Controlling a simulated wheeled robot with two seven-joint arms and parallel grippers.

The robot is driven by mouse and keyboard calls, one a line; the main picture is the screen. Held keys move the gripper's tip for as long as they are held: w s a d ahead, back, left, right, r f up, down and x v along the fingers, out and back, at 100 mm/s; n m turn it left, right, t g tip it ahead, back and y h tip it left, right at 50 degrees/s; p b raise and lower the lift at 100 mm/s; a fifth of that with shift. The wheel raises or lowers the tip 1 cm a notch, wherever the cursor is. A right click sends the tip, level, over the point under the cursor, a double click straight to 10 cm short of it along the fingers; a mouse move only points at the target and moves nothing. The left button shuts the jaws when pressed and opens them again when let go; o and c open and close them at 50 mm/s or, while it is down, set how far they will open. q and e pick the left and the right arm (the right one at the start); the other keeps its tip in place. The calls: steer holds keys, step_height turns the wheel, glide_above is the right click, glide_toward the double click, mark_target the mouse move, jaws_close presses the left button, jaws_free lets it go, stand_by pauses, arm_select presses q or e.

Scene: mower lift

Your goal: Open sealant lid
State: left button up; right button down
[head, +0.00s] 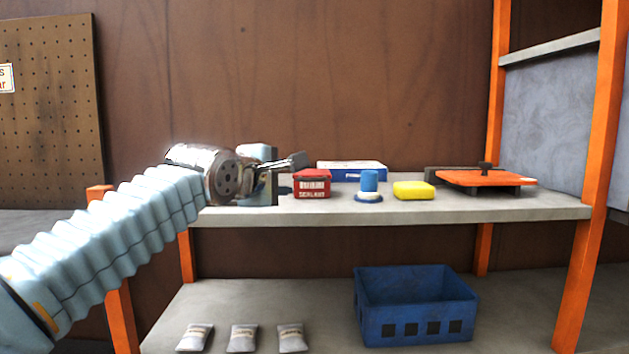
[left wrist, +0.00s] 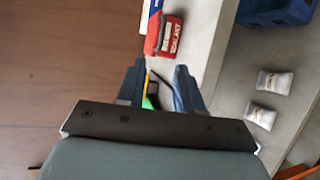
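The red sealant box (head: 312,187) stands upright on the upper shelf, with a white label and the word SEALANT on its front. Its top is darker red and looks flat; I cannot make out the lid seam. It also shows in the left wrist view (left wrist: 171,37), beyond the fingertips. My left gripper (head: 298,161) comes in from the left, above the shelf and just left of the box, apart from it. In the left wrist view my left gripper (left wrist: 160,72) has its two fingers spread with nothing held between them. My right gripper is not in view.
On the upper shelf (head: 400,214) are a blue-and-white box (head: 352,170), a blue cylinder (head: 369,181), a yellow sponge (head: 413,190) and an orange flat tool (head: 485,178). Below are a blue crate (head: 415,310) and several small bags (head: 243,338). Orange posts (head: 590,180) frame the shelf.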

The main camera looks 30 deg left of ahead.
mark_target(306, 181)
arm_select(q)
steer(key=p+x, duration=0.2)
steer(key=x, duration=1)
steer(key=shift+w, duration=0.15)
steer(key=c, duration=0.6)
steer(key=shift+f, duration=0.15)
jaws_close()
